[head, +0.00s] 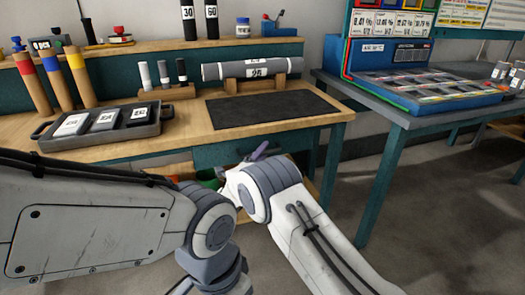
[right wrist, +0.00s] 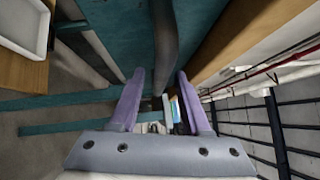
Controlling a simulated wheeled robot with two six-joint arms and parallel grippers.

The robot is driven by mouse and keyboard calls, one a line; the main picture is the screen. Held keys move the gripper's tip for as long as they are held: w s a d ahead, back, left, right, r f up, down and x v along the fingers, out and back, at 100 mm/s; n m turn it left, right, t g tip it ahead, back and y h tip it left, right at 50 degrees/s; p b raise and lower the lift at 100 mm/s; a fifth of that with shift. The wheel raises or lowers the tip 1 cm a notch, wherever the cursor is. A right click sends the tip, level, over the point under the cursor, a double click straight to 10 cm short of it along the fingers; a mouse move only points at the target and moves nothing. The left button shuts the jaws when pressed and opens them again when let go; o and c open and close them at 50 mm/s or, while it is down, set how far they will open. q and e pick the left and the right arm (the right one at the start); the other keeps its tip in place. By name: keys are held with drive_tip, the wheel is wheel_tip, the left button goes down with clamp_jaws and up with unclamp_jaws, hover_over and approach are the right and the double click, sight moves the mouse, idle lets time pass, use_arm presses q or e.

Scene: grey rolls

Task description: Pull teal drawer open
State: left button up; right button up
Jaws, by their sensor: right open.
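The teal drawer front (head: 222,154) sits under the wooden bench top in the head view, partly hidden by my right arm; it looks about flush with the bench. My right gripper (head: 260,150) is in front of it, one purple finger showing. In the right wrist view the right gripper (right wrist: 161,75) is open, its two purple fingers apart. A dark grey bar (right wrist: 165,40), which looks like the drawer's handle, runs between the fingertips in front of a teal surface (right wrist: 120,30). I cannot tell whether the fingers touch it. My left arm crosses the lower left; its gripper is out of view.
The bench top (head: 190,125) carries a dark mat (head: 270,110), a grey roll (head: 252,69) on a wooden stand and a tray (head: 98,140) of labelled blocks. A second teal table (head: 420,122) with a blue display stands at the right. Floor between them is clear.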

drive_tip(key=shift+a, duration=0.15)
drive_tip(key=shift+a, duration=0.1)
clamp_jaws()
idle(1.2)
